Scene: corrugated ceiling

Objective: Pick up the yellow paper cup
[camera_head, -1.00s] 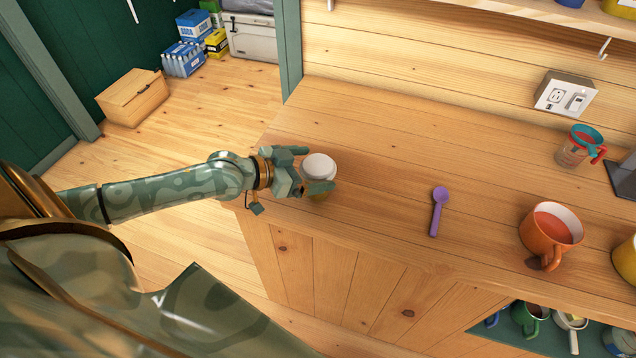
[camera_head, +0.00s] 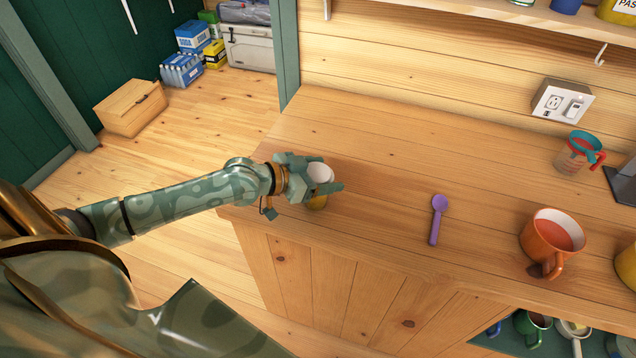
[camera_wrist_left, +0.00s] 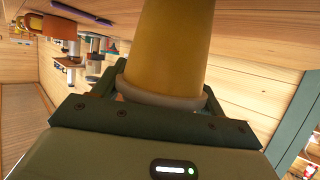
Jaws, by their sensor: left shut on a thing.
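The yellow paper cup (camera_head: 317,202) with a white lid is at the left end of the wooden counter. In the head view my left gripper (camera_head: 318,180) is shut on it near the lid, and the fingers hide part of its side. The cup is tilted in the head view. In the left wrist view the cup's yellow body (camera_wrist_left: 172,45) and its pale rim fill the middle, between the fingers. Whether its base still touches the counter is hard to tell. My right gripper is not in view.
A purple spoon (camera_head: 438,218) lies mid-counter. An orange mug (camera_head: 552,240) and a clear measuring cup (camera_head: 576,153) stand to the right. The counter (camera_head: 380,170) between the gripper and the spoon is clear. An outlet (camera_head: 562,100) is on the back wall.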

